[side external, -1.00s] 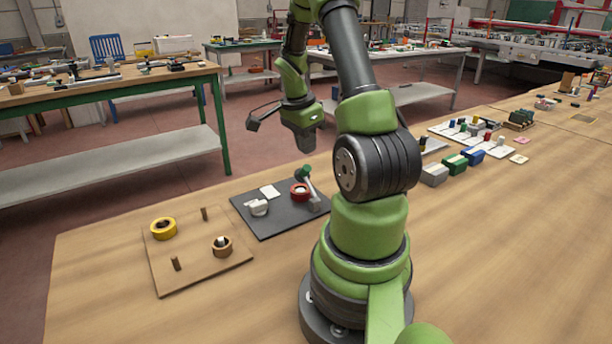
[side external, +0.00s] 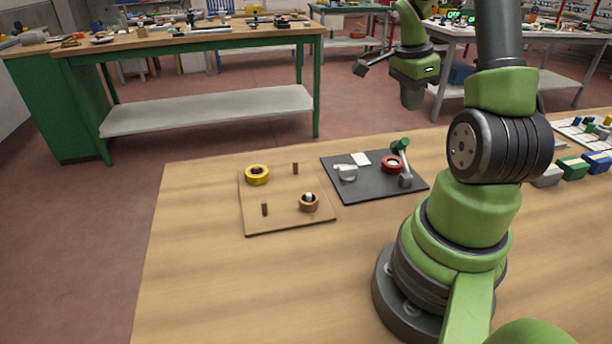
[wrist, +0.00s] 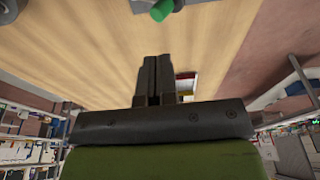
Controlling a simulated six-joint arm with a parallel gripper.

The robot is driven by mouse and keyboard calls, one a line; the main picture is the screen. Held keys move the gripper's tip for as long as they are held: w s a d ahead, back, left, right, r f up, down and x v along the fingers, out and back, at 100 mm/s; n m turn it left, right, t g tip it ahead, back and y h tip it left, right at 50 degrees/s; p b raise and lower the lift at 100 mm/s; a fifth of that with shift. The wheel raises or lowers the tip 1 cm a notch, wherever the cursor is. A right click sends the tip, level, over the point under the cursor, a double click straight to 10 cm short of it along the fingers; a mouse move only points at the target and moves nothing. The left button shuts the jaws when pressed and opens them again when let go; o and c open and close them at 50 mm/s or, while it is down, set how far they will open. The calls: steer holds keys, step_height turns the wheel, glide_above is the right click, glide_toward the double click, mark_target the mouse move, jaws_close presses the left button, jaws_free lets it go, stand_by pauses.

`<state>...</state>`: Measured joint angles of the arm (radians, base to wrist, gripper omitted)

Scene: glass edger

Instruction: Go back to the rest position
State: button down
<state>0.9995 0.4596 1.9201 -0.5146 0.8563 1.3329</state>
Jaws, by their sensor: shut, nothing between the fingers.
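My gripper (side external: 412,98) hangs in the air at the upper right of the side view, pointing down, well above the table. In the wrist view its two dark fingers (wrist: 153,72) are together, with nothing between them. Below it, apart, lies a dark mat (side external: 372,187) on the wooden table (side external: 215,285). The mat carries a white part (side external: 346,173), a red ring (side external: 391,166), a white square (side external: 360,159) and a green-topped grey tool (side external: 404,165).
A wooden board (side external: 285,222) left of the mat has upright pegs, a yellow ring (side external: 257,175) and a brown ring (side external: 309,203). Coloured blocks (side external: 572,168) stand at the right. The table's front left is clear. A green-legged bench (side external: 200,50) stands behind, across a floor gap.

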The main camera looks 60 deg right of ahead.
steer(key=w+a+r+n+t, duration=0.25)
steer(key=a+r+n, duration=0.25)
steer(key=a, duration=0.3)
steer(key=w+a+r+n+t, duration=0.2)
steer(key=w+a+r+n, duration=0.3)
steer(key=a, duration=0.3)
steer(key=s+a+r+n+t+y, duration=0.1)
steer(key=s+a+n+t, duration=0.1)
steer(key=a+n, duration=0.4)
steer(key=s+a+r+n+t+y, duration=0.2)
steer(key=s+a+n, duration=0.2)
steer(key=a+n, duration=0.2)
steer(key=shift+s+a+r+n+y, duration=0.15)
steer(key=shift+s+a+n+y, duration=0.2)
steer(key=shift+a, duration=0.6)
steer(key=shift+d, duration=0.1)
